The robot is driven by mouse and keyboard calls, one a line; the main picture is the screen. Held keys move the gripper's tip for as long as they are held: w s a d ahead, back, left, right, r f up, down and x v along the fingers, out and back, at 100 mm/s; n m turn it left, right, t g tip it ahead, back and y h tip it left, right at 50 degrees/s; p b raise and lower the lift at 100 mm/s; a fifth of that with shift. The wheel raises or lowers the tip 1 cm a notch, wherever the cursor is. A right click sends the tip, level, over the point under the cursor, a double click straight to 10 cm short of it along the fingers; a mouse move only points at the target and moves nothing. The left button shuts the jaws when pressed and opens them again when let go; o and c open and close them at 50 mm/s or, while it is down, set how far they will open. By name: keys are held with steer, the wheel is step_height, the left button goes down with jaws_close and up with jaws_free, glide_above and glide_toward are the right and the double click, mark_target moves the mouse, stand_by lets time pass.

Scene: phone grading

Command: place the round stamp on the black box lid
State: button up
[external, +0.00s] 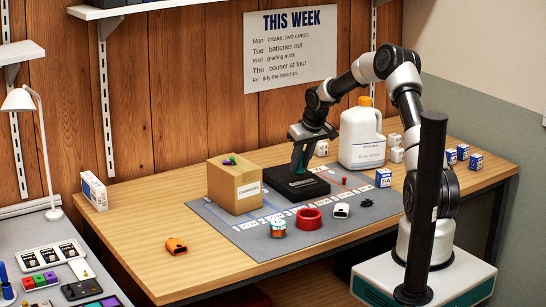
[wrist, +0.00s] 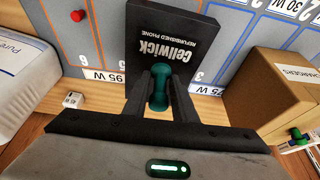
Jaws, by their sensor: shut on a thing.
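The round stamp (wrist: 159,88) is dark green with a narrow waist and rounded ends. My gripper (external: 300,164) is shut on it, one dark finger on each side. The black box (external: 312,187) lies flat on the grey mat, and its lid reads "Cellwick refurbished phone" in the wrist view (wrist: 178,30). The stamp is over the rear part of the lid, roughly upright. I cannot tell whether its lower end touches the lid. In the external view the fingers and wrist hide part of the stamp.
A cardboard chargers box (external: 234,190) with small coloured pieces on top stands close left of the black box. A white jug (external: 362,140) stands behind right. A red ring (external: 309,219), a small jar (external: 278,229) and a white item (external: 341,210) lie in front on the mat (external: 255,245).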

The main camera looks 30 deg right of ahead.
steer(key=shift+f, duration=1.05)
steer(key=shift+f, duration=0.1)
steer(key=shift+f, duration=0.15)
steer(key=o, duration=1)
steer(key=shift+r, duration=0.35)
steer(key=p+v, duration=0.1)
steer(key=v, duration=1)
steer(key=shift+s+r+p, duration=0.15)
steer(key=shift+r+p, duration=0.15)
steer(key=shift+r, duration=0.1)
